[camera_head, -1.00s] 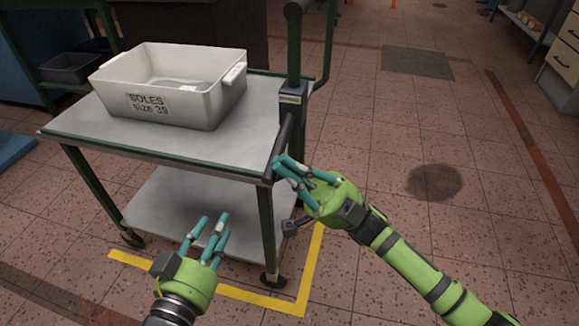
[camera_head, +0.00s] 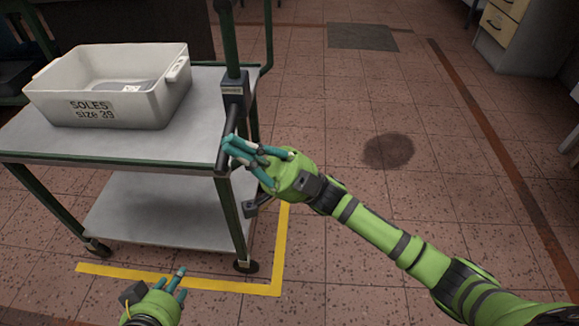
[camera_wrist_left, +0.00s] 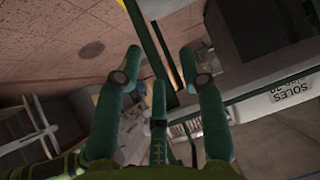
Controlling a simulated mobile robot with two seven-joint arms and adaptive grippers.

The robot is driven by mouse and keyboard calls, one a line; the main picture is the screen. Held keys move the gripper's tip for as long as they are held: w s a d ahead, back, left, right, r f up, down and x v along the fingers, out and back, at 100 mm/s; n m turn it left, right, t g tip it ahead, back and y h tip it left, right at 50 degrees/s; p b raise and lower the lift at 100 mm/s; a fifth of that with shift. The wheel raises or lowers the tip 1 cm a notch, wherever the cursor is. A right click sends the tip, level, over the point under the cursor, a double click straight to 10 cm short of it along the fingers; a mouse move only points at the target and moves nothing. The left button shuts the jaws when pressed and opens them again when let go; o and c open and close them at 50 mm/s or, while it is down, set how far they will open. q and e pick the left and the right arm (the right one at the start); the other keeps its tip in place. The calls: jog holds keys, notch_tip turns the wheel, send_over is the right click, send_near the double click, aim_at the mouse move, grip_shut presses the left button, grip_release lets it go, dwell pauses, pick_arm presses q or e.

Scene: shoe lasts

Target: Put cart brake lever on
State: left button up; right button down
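The cart (camera_head: 190,110) stands at the left of the head view with a grey top. My left gripper (camera_head: 178,283) is low in front of the cart, away from the lever. Its fingers are spread and empty in the left wrist view (camera_wrist_left: 160,80).
A white bin marked SOLES size 39 (camera_head: 110,90) sits on the cart top. A lower shelf (camera_head: 160,210) is empty. Yellow tape (camera_head: 200,283) marks the floor around the cart. The tiled floor at the right is clear; a drawer cabinet (camera_head: 510,30) stands at the far right.

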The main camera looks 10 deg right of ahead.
pick_arm(q)
jog(key=s+a+f+g+y, duration=0.1)
jog(key=s+a+f+g, duration=0.15)
jog(key=s, duration=0.35)
jog(key=w+d+r+t+h, duration=0.1)
jog(key=w+d+r+t, duration=0.1)
jog(key=w, duration=0.3)
jog(key=shift+d+r, duration=0.15)
jog(key=shift+d, duration=0.15)
pick_arm(e)
jog(key=v, duration=0.9)
jog(key=shift+s+d+r, duration=0.2)
jog(key=shift+s+d, duration=0.15)
pick_arm(q)
jog(key=shift+w, duration=0.1)
